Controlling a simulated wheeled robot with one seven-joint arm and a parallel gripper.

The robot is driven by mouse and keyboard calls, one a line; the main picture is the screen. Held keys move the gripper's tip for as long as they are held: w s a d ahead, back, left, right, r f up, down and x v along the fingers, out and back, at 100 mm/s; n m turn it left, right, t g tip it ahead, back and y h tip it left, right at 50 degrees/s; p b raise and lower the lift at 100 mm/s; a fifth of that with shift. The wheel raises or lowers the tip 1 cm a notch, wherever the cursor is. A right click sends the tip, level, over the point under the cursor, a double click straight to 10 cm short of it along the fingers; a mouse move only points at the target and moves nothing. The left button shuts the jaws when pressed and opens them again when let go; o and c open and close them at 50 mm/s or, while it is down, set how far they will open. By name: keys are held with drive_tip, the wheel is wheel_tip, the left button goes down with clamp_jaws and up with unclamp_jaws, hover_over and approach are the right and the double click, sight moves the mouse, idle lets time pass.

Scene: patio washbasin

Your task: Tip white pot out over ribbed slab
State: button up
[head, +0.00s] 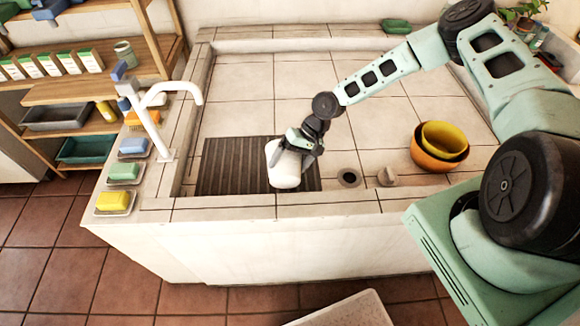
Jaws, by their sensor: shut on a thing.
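The white pot (284,169) is in the head view, over the right part of the dark ribbed slab (228,168). My gripper (300,142) is shut on the pot at its upper right side. The pot looks tilted, with its narrower end toward the upper left. I cannot tell whether its base touches the slab or hangs just above it. Its opening and anything inside are not clear in this view. The slab lies in the tiled basin near the front rim, and the pot and gripper hide part of it.
A drain hole (349,178) and a small grey stopper (387,176) lie right of the slab. Stacked orange and yellow bowls (440,147) stand farther right. A white tap (160,120) and several soap dishes line the left rim. The basin's back half is clear.

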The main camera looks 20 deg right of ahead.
drive_tip(key=shift+w+d+m+g+y+b, duration=0.25)
drive_tip(key=shift+w+g+b, duration=0.4)
drive_tip(key=shift+b, duration=0.45)
drive_tip(key=shift+w+d+m+g+y+b, duration=0.15)
drive_tip(key=shift+w+g+y+b, duration=0.3)
drive_tip(key=shift+g+b, duration=0.5)
drive_tip(key=shift+w+r+b, duration=0.2)
drive_tip(key=shift+r+b, duration=0.05)
drive_tip(key=shift+b, duration=0.25)
drive_tip(key=shift+r, duration=0.15)
